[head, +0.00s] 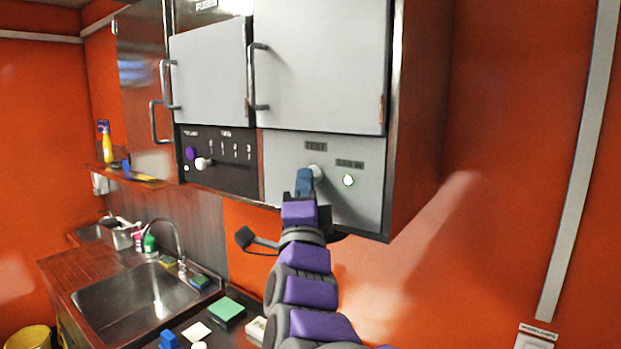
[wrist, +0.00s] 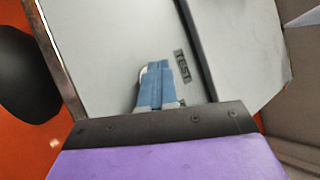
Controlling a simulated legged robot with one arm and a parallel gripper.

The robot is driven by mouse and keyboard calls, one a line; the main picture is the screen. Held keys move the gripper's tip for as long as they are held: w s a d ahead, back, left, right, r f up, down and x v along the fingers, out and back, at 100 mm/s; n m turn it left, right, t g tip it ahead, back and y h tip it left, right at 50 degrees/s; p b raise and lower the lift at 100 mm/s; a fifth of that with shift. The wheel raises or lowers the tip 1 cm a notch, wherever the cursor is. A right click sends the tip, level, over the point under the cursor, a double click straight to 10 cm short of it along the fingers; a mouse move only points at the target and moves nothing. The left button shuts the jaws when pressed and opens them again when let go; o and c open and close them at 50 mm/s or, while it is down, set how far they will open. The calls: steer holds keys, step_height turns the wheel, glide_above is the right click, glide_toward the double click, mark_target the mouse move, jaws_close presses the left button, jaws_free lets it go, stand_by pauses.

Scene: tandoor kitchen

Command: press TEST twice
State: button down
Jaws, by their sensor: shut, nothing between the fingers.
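The TEST label (head: 316,146) is a dark plate on the grey lower panel of the wall cabinet; it also shows in the wrist view (wrist: 182,66). Just below it is a round white button (head: 316,172), partly hidden behind my gripper (head: 304,180). My gripper's blue fingers are shut and empty, with their tips at the button. In the wrist view the gripper (wrist: 157,78) covers most of the button, and only a pale edge (wrist: 143,72) shows beside the fingertips. I cannot tell whether the tips touch or press it.
A lit, pale green lamp (head: 348,181) sits right of the button under another label. A black panel (head: 218,158) with a purple knob (head: 191,153) and a white knob (head: 203,163) is to the left. Cabinet doors with bar handles (head: 257,77) are above. A sink (head: 140,298) lies lower left.

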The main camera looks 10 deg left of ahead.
stand_by(0.5)
steer(key=shift+s+a+b, duration=0.2)
steer(key=shift+s+b, duration=0.1)
steer(key=shift+s, duration=0.4)
steer(key=s, duration=0.1)
steer(key=s+a, duration=0.1)
steer(key=s, duration=0.1)
steer(key=s+a, duration=0.1)
steer(key=shift+s, duration=0.35)
stand_by(2.5)
